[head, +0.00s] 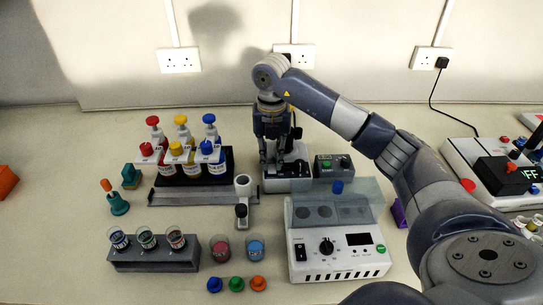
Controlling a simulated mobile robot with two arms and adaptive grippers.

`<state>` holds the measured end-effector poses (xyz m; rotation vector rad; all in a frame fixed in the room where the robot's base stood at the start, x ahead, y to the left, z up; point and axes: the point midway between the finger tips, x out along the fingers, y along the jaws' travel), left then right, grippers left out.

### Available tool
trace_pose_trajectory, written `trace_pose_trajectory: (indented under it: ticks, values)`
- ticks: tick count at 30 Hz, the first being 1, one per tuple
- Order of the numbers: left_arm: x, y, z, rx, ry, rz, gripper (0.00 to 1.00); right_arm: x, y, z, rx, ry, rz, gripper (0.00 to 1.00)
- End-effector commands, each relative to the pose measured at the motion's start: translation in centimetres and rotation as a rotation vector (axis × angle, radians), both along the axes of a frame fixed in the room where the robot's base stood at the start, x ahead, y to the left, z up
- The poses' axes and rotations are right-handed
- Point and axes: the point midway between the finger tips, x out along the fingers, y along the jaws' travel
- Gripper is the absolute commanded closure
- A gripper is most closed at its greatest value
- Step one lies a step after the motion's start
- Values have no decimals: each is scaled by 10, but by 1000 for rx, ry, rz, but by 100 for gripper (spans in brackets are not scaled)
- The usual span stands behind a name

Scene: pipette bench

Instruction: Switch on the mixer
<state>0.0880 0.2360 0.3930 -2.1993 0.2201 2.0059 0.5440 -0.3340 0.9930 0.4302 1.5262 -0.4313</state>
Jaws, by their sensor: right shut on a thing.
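My right gripper (274,160) points down at the back middle of the bench. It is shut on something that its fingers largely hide. It is over a small white and dark apparatus (290,185), partly covered by the gripper. Beside that apparatus on the right is a dark control box (334,166) with a green and a red button. In front stands a white instrument (340,246) with a black rocker switch (301,252), a knob (326,246), a dark display and a green button. I cannot tell for certain which device is the mixer. My left gripper is not in view.
A rack (155,198) of bottles with red, yellow and blue tops stands left. A vial rack (150,262), two small beakers (220,249) and coloured caps (236,283) are in front. My right arm crosses the right side. Another white device (465,165) stands right.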

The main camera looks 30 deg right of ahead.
Motion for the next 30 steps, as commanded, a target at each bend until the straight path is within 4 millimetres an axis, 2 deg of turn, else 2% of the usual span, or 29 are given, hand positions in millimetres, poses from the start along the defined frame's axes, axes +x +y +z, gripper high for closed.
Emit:
trace_pose_trajectory:
  ticks: [13,26,27,28,30]
  values:
    - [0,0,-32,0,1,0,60,-5,3,0,-115,-188,1,100]
    - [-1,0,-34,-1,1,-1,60,-6,4,5,-136,-223,-2,100]
    - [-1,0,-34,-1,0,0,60,-6,4,5,-136,-223,-2,80]
    - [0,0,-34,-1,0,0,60,-6,4,5,-136,-224,-2,73]
    - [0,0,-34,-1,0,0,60,-6,4,5,-136,-223,-2,73]
